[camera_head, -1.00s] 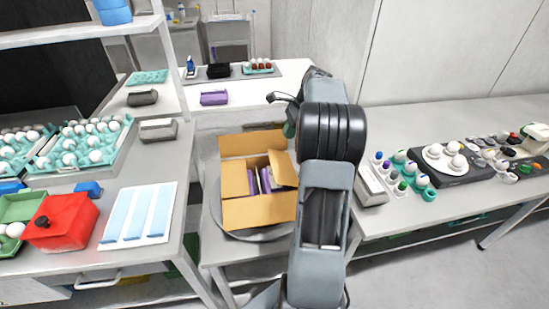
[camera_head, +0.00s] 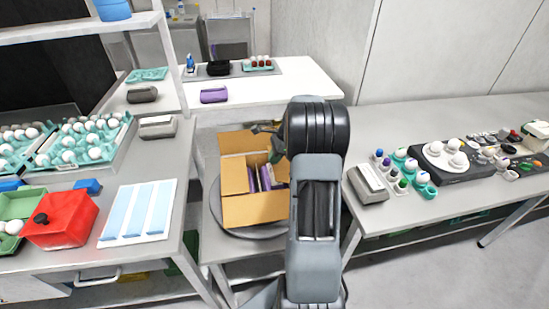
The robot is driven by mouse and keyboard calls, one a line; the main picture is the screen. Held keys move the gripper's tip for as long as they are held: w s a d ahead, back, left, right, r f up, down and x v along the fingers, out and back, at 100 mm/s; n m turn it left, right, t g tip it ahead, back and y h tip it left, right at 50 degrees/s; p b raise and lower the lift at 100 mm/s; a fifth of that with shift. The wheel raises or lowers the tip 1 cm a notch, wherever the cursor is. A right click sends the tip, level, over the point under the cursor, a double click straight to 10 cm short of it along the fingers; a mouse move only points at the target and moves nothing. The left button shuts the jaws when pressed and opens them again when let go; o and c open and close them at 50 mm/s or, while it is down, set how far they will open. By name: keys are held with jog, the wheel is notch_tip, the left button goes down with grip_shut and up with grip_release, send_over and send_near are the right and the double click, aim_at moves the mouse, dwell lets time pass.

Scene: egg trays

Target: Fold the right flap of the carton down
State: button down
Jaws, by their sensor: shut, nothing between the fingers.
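The brown cardboard carton (camera_head: 232,180) stands open below my arm. Its back flap (camera_head: 238,143) stands up at the far side and its front flap (camera_head: 252,211) hangs at the near side. Purple-edged packs (camera_head: 265,178) show inside. The right side of the carton is mostly covered by my arm, so the right flap's exact angle cannot be told. My gripper (camera_head: 268,130) is over the far right part of the carton, shut and empty. Its fingertips are small and dark, and whether they touch the flap is unclear.
The carton rests on a round grey turntable (camera_head: 226,226) between two benches. The left bench holds a red box (camera_head: 68,222), egg trays (camera_head: 88,148) and blue strips on a white sheet. The right bench holds a grey box (camera_head: 367,186) and several coloured eggs close to my arm.

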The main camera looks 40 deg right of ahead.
dwell(0.3)
jog(key=shift+a+f+h+p, duration=0.1)
jog(key=shift+a+h+p, duration=0.15)
jog(key=shift+h+p, duration=0.2)
jog(key=shift+w+a+f+g+h+p, duration=0.2)
jog(key=shift+f+g+h+p, duration=0.1)
jog(key=shift+f+h, duration=0.15)
jog(key=shift+w+a+f+g+h+p, duration=0.1)
jog(key=shift+a+f+g+h+p, duration=0.1)
jog(key=shift+f+g+h, duration=0.15)
jog(key=shift+a+f+h, duration=0.1)
jog(key=shift+f+h, duration=0.25)
jog(key=shift+w+a+f+b, duration=0.1)
jog(key=shift+f+b, duration=0.2)
jog(key=shift+f, duration=0.4)
jog(key=shift+r, duration=0.15)
jog(key=shift+r+p, duration=1.15)
jog(key=shift+r, duration=0.1)
notch_tip(320, 180, up, 13)
jog(key=p, duration=0.1)
jog(key=shift+f, duration=0.2)
